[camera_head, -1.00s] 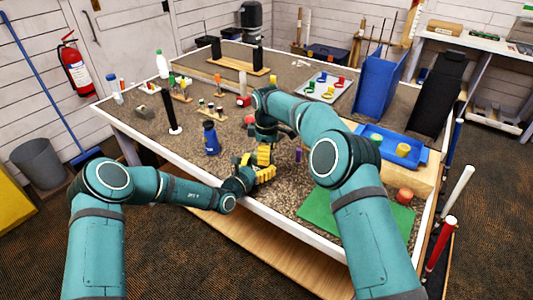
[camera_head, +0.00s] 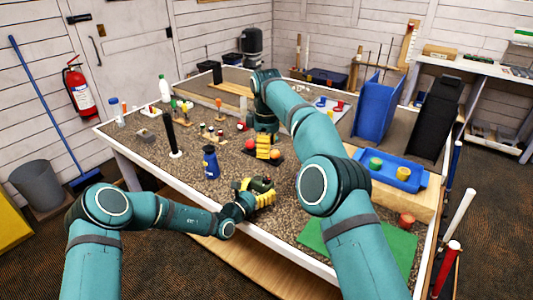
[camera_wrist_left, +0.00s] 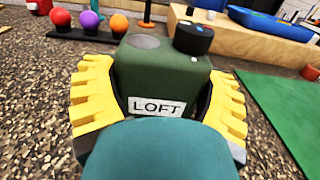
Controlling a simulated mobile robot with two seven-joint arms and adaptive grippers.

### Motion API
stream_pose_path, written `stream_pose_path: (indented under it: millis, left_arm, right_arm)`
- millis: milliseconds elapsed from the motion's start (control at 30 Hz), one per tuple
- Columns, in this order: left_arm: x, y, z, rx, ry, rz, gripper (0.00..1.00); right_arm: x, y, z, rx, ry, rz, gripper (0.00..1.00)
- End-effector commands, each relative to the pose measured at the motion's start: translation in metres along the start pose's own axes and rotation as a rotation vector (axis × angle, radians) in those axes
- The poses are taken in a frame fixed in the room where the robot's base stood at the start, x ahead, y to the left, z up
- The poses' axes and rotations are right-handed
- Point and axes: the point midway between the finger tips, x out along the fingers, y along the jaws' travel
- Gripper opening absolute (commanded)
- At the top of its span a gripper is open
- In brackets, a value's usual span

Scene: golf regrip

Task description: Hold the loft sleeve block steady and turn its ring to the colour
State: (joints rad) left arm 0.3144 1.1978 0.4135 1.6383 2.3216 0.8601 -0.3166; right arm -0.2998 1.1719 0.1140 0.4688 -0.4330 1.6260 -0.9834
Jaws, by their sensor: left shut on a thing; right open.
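The loft sleeve block is a dark green block (camera_wrist_left: 165,75) with a white LOFT label, upright between the yellow fingers of my left gripper (camera_wrist_left: 158,100) in the left wrist view. A black ring (camera_wrist_left: 194,38) with a blue mark sits on its top at the right, beside a flat grey disc (camera_wrist_left: 146,41). In the head view my left gripper (camera_head: 257,194) is shut on the block (camera_head: 261,184) near the table's front edge. My right gripper (camera_head: 266,148) is open behind it, by a dark stand of coloured balls, apart from the block.
An orange ball (camera_head: 275,154) is close to my right gripper. Gravel around the block is mostly clear.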

Motion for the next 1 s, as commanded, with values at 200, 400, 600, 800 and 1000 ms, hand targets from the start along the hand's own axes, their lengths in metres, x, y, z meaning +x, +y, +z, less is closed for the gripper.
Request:
stream_pose_path:
  millis: [200,400,600,800,1000]
  left_arm:
    - [0.0,0.0,0.0,0.0,-0.001,0.0,0.33]
    - [0.0,0.0,0.0,0.0,-0.001,0.0,1.0]
    - [0.0,0.0,0.0,0.0,0.0,0.0,1.0]
    - [-0.007,0.0,0.0,0.0,0.001,0.0,1.0]
    - [-0.04,0.001,0.0,-0.001,0.003,0.001,1.0]
  right_arm:
    - [0.0,0.0,0.0,0.0,0.0,-0.001,0.6]
    - [0.0,0.0,0.0,0.0,0.0,-0.001,0.6]
    - [0.0,0.0,0.0,0.0,0.0,-0.001,0.6]
    - [0.0,0.0,0.0,0.0,0.0,-0.001,0.6]
    - [0.0,0.0,0.0,0.0,0.0,0.0,0.6]
